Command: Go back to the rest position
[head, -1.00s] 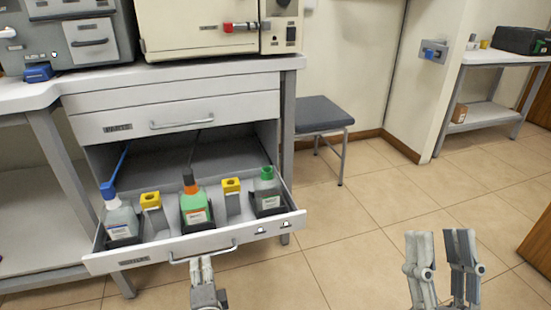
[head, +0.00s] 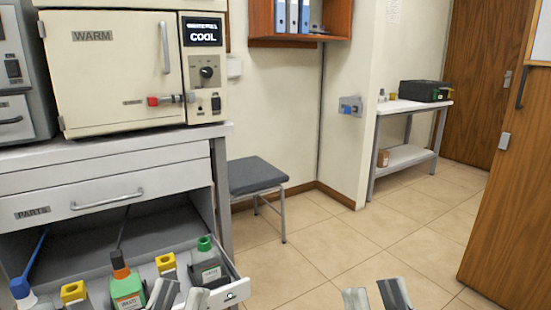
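My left gripper (head: 179,294) shows at the bottom edge in front of the open drawer (head: 236,291). Its two fingertips are apart with nothing between them, and they cover part of the drawer's front. My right gripper (head: 375,297) is at the bottom edge, right of the drawer, over the floor. Its fingertips are also apart and empty. Both wrists and arms are below the picture. The drawer holds a green bottle with an orange and black top (head: 126,286), a grey bottle with a green cap (head: 206,262) and a blue-capped bottle (head: 22,292).
Yellow-topped holders (head: 74,292) stand between the bottles. An oven reading COOL (head: 120,75) sits on the bench (head: 110,150). A grey stool (head: 256,177) stands beside it. A side table (head: 410,107) and a wooden door (head: 515,210) are further right. The floor between is clear.

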